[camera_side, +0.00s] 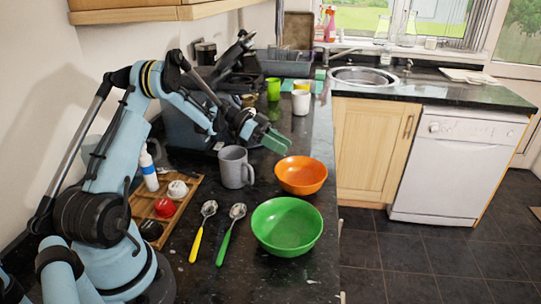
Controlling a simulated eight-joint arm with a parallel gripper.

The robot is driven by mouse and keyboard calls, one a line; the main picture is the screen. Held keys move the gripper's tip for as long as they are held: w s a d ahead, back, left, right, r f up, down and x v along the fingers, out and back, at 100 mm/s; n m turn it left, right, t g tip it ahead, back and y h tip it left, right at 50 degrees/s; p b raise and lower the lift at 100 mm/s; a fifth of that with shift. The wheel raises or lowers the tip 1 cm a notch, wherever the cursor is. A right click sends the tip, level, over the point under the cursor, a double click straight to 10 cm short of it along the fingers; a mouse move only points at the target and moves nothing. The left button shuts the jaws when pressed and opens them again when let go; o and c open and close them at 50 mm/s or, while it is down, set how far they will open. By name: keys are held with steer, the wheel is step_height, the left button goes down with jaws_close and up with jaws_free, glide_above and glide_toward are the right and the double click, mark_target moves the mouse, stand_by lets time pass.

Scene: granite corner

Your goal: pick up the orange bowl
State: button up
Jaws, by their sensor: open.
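The orange bowl (301,176) stands upright on the dark granite counter, near its right edge and just behind the green bowl. My gripper (277,142) has green fingers and is open. It hangs above and behind the orange bowl, slightly to its left, and appears apart from it. The gap between the fingers is hard to see from this side. Nothing shows between them.
A green bowl (287,228) stands in front of the orange one. A grey mug (235,167) is close on the left. Two spoons (230,235) and a wooden tray (178,205) lie further left. A white mug (300,102) stands behind. The counter edge drops off on the right.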

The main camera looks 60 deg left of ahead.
mark_target(300, 158)
steer(key=shift+a+f, duration=0.25)
steer(key=shift+f, duration=0.05)
steer(key=x, duration=0.7)
steer(key=shift+d+r, duration=0.1)
steer(key=shift+d, duration=0.15)
jaws_close()
